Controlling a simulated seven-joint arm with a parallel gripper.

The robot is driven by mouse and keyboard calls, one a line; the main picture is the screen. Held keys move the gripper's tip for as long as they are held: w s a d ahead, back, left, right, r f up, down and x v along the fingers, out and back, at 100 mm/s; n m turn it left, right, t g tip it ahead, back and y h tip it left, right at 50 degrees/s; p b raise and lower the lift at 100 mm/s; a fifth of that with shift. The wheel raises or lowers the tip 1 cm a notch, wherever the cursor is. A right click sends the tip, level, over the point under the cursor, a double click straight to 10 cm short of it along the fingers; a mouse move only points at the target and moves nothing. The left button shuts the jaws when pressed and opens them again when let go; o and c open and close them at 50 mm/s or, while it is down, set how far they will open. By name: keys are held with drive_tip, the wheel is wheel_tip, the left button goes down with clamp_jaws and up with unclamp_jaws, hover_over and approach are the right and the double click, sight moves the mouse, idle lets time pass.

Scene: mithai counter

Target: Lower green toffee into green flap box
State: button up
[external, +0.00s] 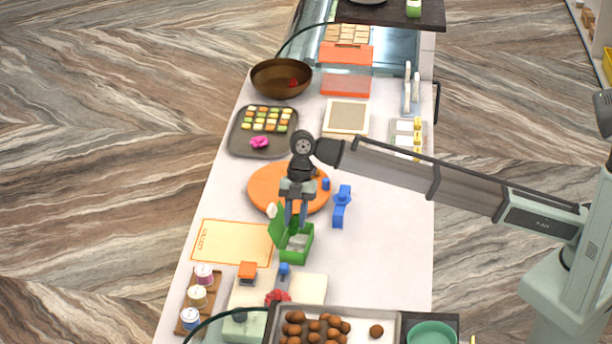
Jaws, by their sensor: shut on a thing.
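The green flap box (304,254) stands on the white counter in the external view, its green flap (278,228) raised on the left side. My gripper (296,224) points down over the box, its fingertips at or just above the opening. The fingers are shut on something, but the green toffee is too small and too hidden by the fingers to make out. A pale patch (299,241) shows inside the box; I cannot tell if it is lining or contents.
An orange round board (262,196) lies behind the box, with a blue object (341,207) to its right. An orange-bordered sheet (232,242) is at left. A tray of brown balls (360,322) stands in front. The counter right of the box is clear.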

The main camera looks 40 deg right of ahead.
drive_tip(key=shift+f, duration=2.3)
drive_tip(key=shift+f, duration=0.7)
drive_tip(key=o, duration=1.1)
drive_tip(key=shift+r, duration=0.15)
drive_tip(key=shift+r, duration=3.4)
